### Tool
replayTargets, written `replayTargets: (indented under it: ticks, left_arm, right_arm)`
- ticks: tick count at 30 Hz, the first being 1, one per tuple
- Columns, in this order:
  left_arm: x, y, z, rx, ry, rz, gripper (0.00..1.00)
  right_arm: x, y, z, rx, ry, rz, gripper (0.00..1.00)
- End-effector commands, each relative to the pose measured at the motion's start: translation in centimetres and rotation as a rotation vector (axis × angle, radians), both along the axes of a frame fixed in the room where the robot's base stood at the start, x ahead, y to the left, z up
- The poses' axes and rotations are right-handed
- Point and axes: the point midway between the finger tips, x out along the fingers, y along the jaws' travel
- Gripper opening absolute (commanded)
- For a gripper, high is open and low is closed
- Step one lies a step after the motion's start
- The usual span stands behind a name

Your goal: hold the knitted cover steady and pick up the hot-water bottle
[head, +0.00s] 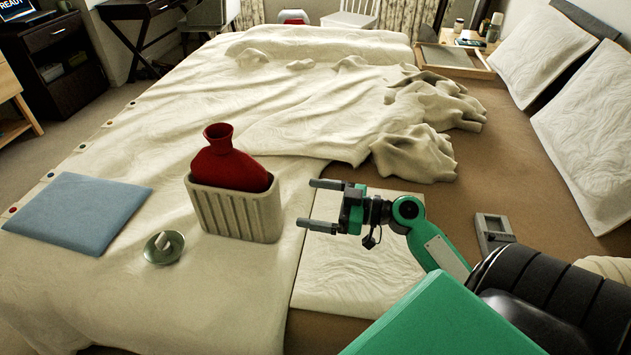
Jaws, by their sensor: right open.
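A red hot-water bottle (229,164) stands upright in a cream, ribbed knitted cover (237,211) on the bed. Its neck and shoulders show above the cover's rim; its lower part is hidden inside. My right gripper (311,203) is open and empty, just right of the cover and apart from it. Its two fingers point left toward the cover. My left gripper is not in view.
A small green dish (163,248) with a white item in it lies left of the cover. A blue folded cloth (78,212) lies further left. Rumpled bedding (415,150) lies behind my right gripper. A grey device (494,232) rests at right.

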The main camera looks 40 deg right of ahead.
Motion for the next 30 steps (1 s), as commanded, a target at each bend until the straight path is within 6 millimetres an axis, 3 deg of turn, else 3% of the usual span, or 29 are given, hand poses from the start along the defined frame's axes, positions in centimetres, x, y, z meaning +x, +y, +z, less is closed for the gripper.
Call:
replayTargets:
  ticks: [8, 19, 30]
  left_arm:
    - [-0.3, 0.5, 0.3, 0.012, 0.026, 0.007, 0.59]
    - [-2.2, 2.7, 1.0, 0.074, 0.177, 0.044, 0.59]
    - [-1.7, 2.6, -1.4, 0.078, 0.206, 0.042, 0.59]
  right_arm:
    - [1.1, 0.7, 0.2, 0.004, -0.005, -0.003, 1.0]
    - [6.5, 5.1, 0.5, 0.005, -0.006, -0.002, 1.0]
    - [10.4, 8.3, 0.2, 0.003, -0.004, -0.003, 1.0]
